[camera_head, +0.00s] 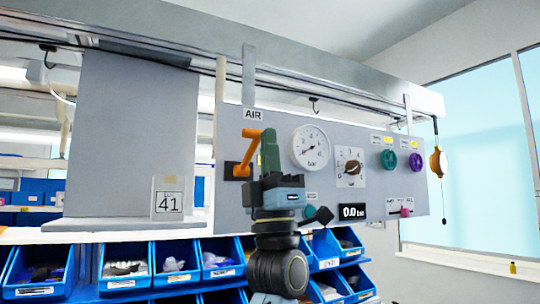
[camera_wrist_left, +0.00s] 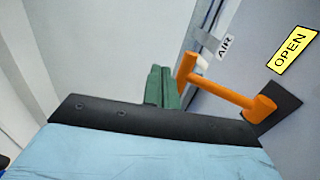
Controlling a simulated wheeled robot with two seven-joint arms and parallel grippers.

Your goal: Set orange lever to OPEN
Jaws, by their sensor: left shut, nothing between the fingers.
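The orange lever (camera_head: 248,152) is mounted on a dark plate (camera_head: 230,172) at the left end of a grey panel, below the AIR label (camera_head: 253,115). In the head view its arm slants up to the right from the pivot. The lever also shows in the left wrist view (camera_wrist_left: 222,91), with a yellow OPEN label (camera_wrist_left: 292,52) beside its pivot. My left gripper (camera_head: 269,150) is shut and empty, its green fingers pointing up just right of the lever. In the left wrist view the fingertips (camera_wrist_left: 162,88) are close beside the lever's free end; contact is unclear. My right gripper is not in view.
The panel (camera_head: 230,210) also carries a round gauge (camera_head: 311,147), a rotary dial (camera_head: 349,168), green (camera_head: 388,159) and purple (camera_head: 415,161) knobs, and a display (camera_head: 353,212). Blue bins (camera_head: 125,284) stand below. A grey board (camera_head: 135,130) stands left of the panel.

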